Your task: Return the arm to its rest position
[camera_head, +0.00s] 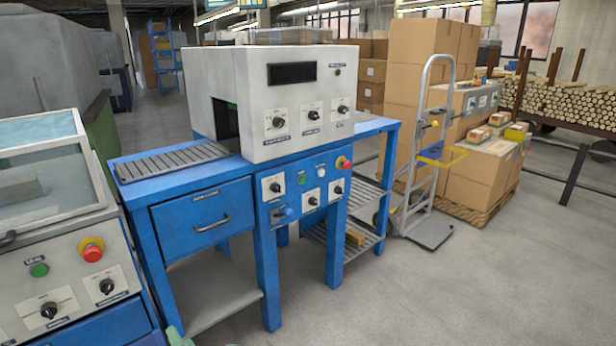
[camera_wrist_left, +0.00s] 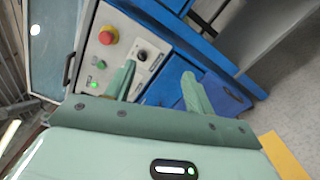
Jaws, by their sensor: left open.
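My left gripper (camera_wrist_left: 158,72) shows in the left wrist view, its two pale green fingers spread apart with nothing between them. Beyond the fingers are the front panel of the sealing machine (camera_wrist_left: 88,62) and blue metalwork. In the head view only a small green tip of the left gripper (camera_head: 176,338) shows at the bottom edge, in front of the blue bench (camera_head: 272,280). The rest of that arm is out of the picture. My right gripper is in neither view.
The sealing machine (camera_head: 60,285) with a clear lid stands at the left. A white tunnel machine (camera_head: 275,130) sits on the blue bench. A hand truck (camera_head: 425,160) and stacked cartons (camera_head: 475,180) stand at the right. Grey floor (camera_head: 450,300) at the front right is clear.

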